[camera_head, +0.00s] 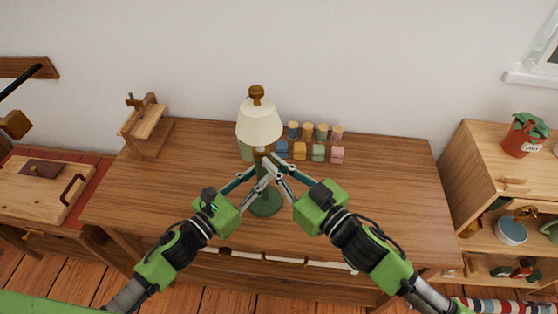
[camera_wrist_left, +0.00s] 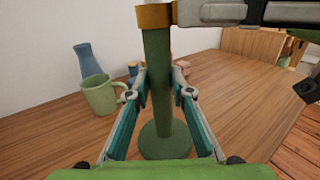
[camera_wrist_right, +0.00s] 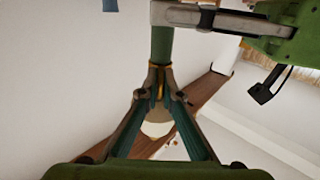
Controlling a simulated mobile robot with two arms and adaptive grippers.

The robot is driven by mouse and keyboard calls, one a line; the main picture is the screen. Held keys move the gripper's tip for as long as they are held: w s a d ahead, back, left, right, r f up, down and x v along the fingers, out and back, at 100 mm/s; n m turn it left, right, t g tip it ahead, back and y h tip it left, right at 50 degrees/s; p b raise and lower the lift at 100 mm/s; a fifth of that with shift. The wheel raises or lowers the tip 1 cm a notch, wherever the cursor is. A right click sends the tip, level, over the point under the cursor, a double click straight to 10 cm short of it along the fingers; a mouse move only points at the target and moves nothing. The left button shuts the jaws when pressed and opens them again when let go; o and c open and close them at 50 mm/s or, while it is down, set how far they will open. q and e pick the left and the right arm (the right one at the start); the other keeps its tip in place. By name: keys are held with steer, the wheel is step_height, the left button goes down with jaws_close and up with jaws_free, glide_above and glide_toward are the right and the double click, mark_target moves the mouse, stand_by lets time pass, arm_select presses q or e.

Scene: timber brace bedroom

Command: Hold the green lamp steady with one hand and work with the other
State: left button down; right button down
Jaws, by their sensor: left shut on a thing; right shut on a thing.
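The green lamp (camera_head: 265,203) stands upright on the wooden desk, with a cream shade (camera_head: 259,124) and a brown knob on top. Its green post (camera_wrist_left: 157,90) and round base (camera_wrist_left: 165,141) show in the left wrist view. My left gripper (camera_head: 256,176) is shut on the post, one finger on each side. My right gripper (camera_head: 268,158) is shut on the lamp higher up, around the brass-coloured collar (camera_wrist_right: 156,77) under the shade. The shade (camera_wrist_right: 157,129) also shows in the right wrist view. The fingertip contacts are partly hidden.
A wooden stand (camera_head: 148,122) is at the desk's back left. A shelf (camera_head: 489,178) with a potted plant stands right. The desk's right half is clear.

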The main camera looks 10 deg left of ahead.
steer(key=shift+s+a+r+m+t+h, duration=0.1)
steer(key=shift+s+a+m+t+h, duration=0.15)
steer(key=shift+m+t+h, duration=0.45)
steer(key=shift+s+a+r+m+t+h, duration=0.1)
steer(key=shift+a+m+t+h, duration=0.2)
steer(key=shift+m+t+h, duration=0.35)
steer(key=shift+s+a+r+m+t+h, duration=0.1)
steer(key=shift+s+a+m+t+h, duration=0.25)
steer(key=shift+h, duration=0.5)
steer(key=shift+w+m+h, duration=0.15)
steer(key=shift+m+h, duration=0.15)
steer(key=shift+m, duration=0.1)
steer(key=shift+h, duration=0.3)
steer(key=shift+d, duration=0.1)
steer(key=c, duration=2.2)
jaws_free()
steer(key=shift+f, duration=0.1)
steer(key=shift+c, duration=0.2)
steer(key=shift+f, duration=0.15)
steer(key=v, duration=1.2)
